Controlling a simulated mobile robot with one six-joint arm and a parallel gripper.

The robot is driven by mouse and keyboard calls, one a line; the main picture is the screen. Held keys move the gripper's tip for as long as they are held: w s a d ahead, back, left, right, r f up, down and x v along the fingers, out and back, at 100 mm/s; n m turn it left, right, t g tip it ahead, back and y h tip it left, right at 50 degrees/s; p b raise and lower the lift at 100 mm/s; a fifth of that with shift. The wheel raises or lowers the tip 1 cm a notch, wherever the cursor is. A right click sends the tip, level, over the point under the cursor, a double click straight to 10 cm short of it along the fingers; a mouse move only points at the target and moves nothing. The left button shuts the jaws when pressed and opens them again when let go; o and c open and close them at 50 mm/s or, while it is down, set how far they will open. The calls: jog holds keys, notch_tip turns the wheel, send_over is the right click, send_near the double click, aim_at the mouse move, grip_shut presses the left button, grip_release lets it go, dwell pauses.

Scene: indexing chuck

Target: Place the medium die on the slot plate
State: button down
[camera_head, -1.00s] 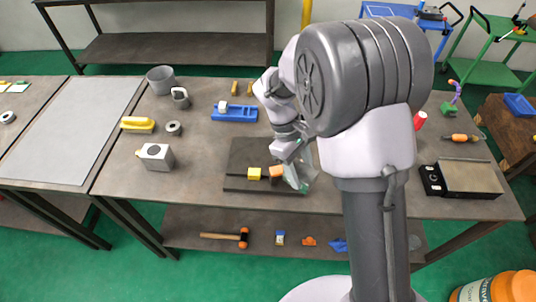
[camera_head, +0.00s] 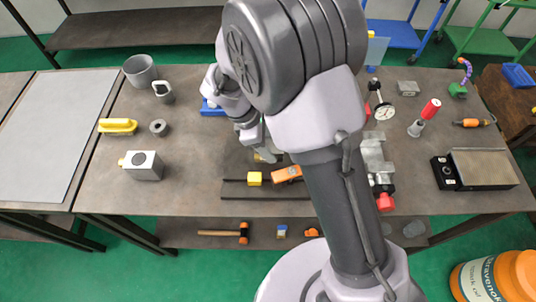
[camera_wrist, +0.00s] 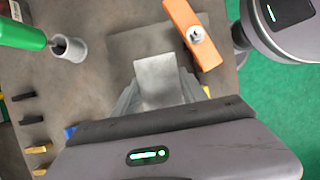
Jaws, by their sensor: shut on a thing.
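A pale grey block (camera_wrist: 157,80), apparently the medium die, is between my gripper's fingers in the wrist view. My gripper (camera_head: 266,152) is shut on it, over the back part of a dark flat plate (camera_head: 240,190), apparently the slot plate. In the wrist view the orange block (camera_wrist: 190,30) carries a silver knob and lies beyond the held block. My arm hides part of the plate. I cannot tell whether the held block touches it.
A grey box (camera_head: 144,166), a ring (camera_head: 158,127), a yellow-handled tool (camera_head: 118,126) and a grey bucket (camera_head: 140,70) stand on the left. A vise-like device (camera_head: 375,160), a dial gauge (camera_head: 383,111) and a flat-topped black device (camera_head: 480,170) are on the right.

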notch_tip(320, 180, down, 4)
jog(key=shift+f+b, duration=0.25)
jog(key=shift+b, duration=0.45)
jog(key=shift+r, duration=0.1)
jog(key=c, duration=0.6)
grip_release()
jog(key=shift+c, duration=0.2)
